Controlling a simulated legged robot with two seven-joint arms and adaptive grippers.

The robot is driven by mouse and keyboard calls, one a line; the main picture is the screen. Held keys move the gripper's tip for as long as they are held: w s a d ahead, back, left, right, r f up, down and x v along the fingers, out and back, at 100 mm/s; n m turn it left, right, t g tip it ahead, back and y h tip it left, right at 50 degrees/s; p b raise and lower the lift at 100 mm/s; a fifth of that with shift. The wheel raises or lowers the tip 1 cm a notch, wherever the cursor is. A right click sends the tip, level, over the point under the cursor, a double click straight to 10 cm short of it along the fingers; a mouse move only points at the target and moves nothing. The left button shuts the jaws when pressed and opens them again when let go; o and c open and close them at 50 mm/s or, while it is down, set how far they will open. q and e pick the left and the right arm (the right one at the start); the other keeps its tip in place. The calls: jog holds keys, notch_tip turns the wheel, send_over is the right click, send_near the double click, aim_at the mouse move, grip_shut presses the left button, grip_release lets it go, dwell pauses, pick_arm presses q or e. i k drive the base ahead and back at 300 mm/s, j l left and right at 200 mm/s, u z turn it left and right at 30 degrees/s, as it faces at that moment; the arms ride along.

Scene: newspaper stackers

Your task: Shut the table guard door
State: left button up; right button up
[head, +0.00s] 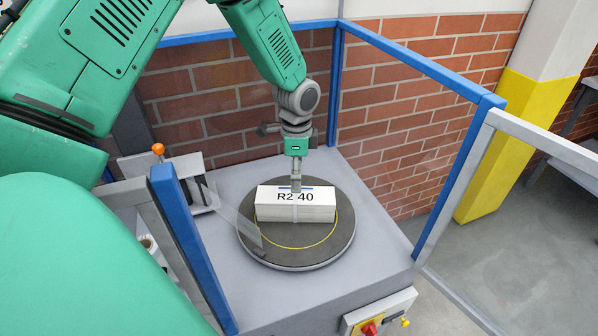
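The guard door (440,226) is a clear panel in a silver frame at the right. It stands open, swung outward to the right from the blue corner post (488,103). The front of the table (345,287) is open between that post and the left blue post (185,240). My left gripper (296,187), on a green arm from the upper left, points down over the turntable. Its fingertips are at the top of a white bundle marked "R2 40" (297,212). They look edge-on, so I cannot tell their gap or grip. My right gripper is out of view.
The bundle lies on a dark round turntable (320,250). A control box with a red switch (370,328) sits low at the front. An orange-knobbed lever (158,150) is at the left. A yellow-based column (510,120) stands behind the door. Grey floor (530,250) shows through the panel.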

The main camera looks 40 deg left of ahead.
aim_at(577, 156)
jog(key=k+l, duration=0.75)
jog(key=l, duration=0.25)
